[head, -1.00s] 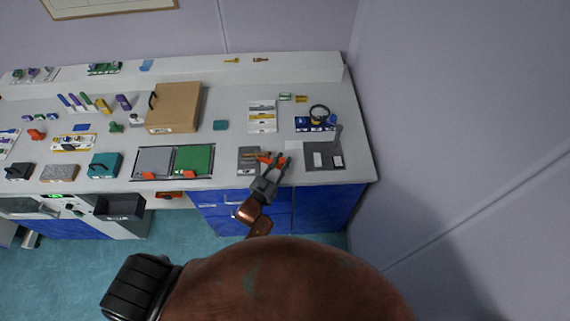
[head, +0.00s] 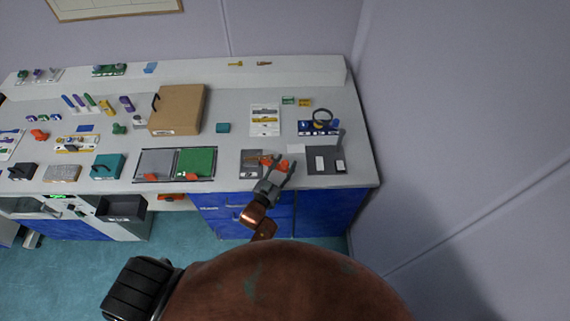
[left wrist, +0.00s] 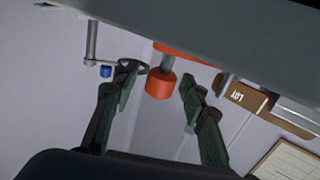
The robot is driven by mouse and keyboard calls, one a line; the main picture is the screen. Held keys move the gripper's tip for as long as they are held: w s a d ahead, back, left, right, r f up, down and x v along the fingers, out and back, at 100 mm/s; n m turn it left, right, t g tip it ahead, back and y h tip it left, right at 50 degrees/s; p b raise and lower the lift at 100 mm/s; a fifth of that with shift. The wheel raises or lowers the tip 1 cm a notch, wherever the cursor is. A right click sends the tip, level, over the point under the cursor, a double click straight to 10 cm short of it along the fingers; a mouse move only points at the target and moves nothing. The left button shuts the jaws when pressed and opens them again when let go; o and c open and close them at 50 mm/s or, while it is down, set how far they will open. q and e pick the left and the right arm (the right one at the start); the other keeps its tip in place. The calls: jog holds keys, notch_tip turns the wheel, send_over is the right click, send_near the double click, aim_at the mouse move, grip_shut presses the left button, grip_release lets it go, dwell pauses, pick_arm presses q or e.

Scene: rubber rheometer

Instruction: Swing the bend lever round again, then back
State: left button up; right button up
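The bend lever (head: 283,164) shows as an orange-red part at a small grey plate (head: 247,170) near the bench's front edge. My left gripper (head: 279,167) is at the lever, its fingers apart on either side of the orange part. In the left wrist view, the lever's orange knob (left wrist: 160,84) stands on a grey pin between the open fingertips of my left gripper (left wrist: 159,79). Gaps show on both sides of the knob. The gripper covers part of the lever in the head view. My right gripper is not in view.
A dark grey plate with white pieces (head: 325,160) lies just right of the gripper. A ring on a stand (head: 322,116) is behind it. A green mat (head: 196,162) and a brown box (head: 178,110) are to the left. A wall closes the right side.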

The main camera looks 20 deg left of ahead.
pick_arm(q)
jog(key=s+a, duration=0.2)
jog(key=s, duration=1)
jog(key=shift+w, duration=0.1)
jog(key=shift+c, duration=0.4)
